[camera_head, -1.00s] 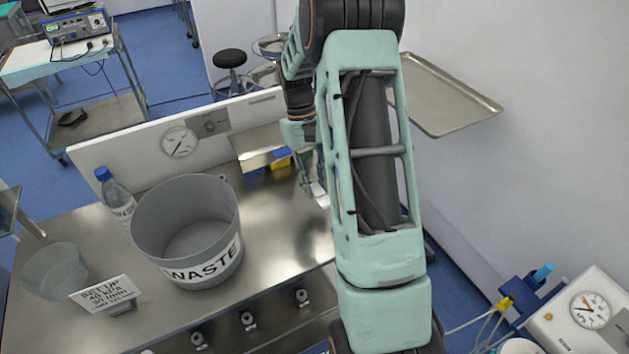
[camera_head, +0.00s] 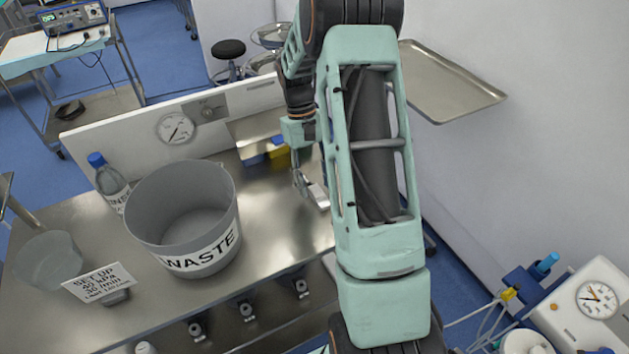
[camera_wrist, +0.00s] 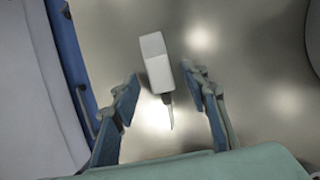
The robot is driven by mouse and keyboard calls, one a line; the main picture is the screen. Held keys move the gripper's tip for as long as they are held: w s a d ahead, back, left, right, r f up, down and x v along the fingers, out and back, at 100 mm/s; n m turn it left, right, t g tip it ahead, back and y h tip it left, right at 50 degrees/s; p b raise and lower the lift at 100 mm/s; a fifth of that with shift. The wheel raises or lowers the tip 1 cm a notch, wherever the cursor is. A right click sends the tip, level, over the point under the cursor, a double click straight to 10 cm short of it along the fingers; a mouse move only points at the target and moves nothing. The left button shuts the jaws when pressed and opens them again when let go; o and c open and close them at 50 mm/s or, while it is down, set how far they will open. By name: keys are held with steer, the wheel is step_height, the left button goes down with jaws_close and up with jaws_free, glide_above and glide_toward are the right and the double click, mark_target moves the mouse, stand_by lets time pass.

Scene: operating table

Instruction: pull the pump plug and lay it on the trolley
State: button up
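A white block with a dark neck and thin pale tip (camera_wrist: 156,62), apparently the plug, lies on the bare steel table in the wrist view. My open gripper (camera_wrist: 162,80) has one finger on each side of it, with gaps visible. In the head view my gripper (camera_head: 303,184) points down at the table beside my forearm, with the pale block (camera_head: 318,196) close by its right. Whether it touches the block cannot be told. A wheeled trolley (camera_head: 106,100) with a lower shelf stands at the upper left, carrying a blue-fronted device.
The grey WASTE bucket (camera_head: 150,235), a bottle (camera_head: 108,180), a clear bowl (camera_head: 48,262) and a sign (camera_head: 98,283) stand left on the table. Blue and yellow items (camera_head: 270,152) lie behind my gripper. A gauge unit (camera_head: 590,300) with yellow connector (camera_head: 509,293) is lower right.

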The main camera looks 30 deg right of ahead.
steer(key=v, duration=1.2)
stand_by(0.4)
